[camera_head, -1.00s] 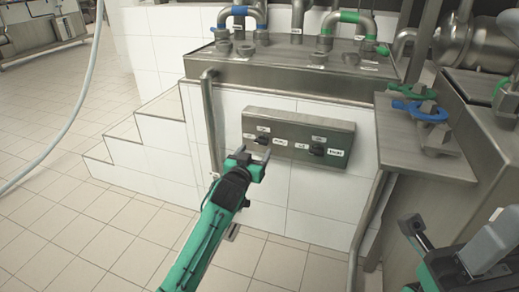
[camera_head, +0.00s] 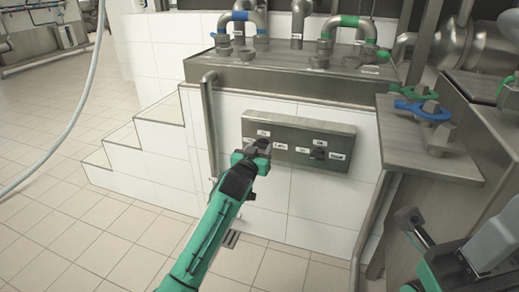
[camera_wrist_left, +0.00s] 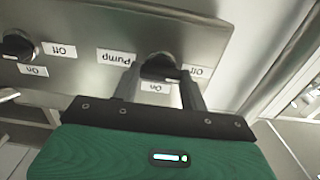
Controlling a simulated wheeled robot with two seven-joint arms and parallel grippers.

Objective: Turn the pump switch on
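The grey metal switch panel (camera_head: 330,135) is on the white tiled wall and carries two black knobs. The pump switch (camera_wrist_left: 158,66) is the knob by the "Pump" label in the left wrist view, with "On" and "Off" labels beside it. My left gripper (camera_head: 260,147) is at this knob. In the left wrist view its two fingers (camera_wrist_left: 160,82) stand apart, one on each side of the knob; I cannot tell whether they touch it. In the head view the gripper hides the knob. My right gripper (camera_head: 412,222) is partly visible at the lower right, away from the panel.
A second black knob (camera_head: 318,154) is to the right on the panel. A vertical pipe (camera_head: 210,125) stands left of the panel, beside white tiled steps (camera_head: 135,135). Blue-handled valve parts (camera_head: 422,110) are on a metal ledge at right.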

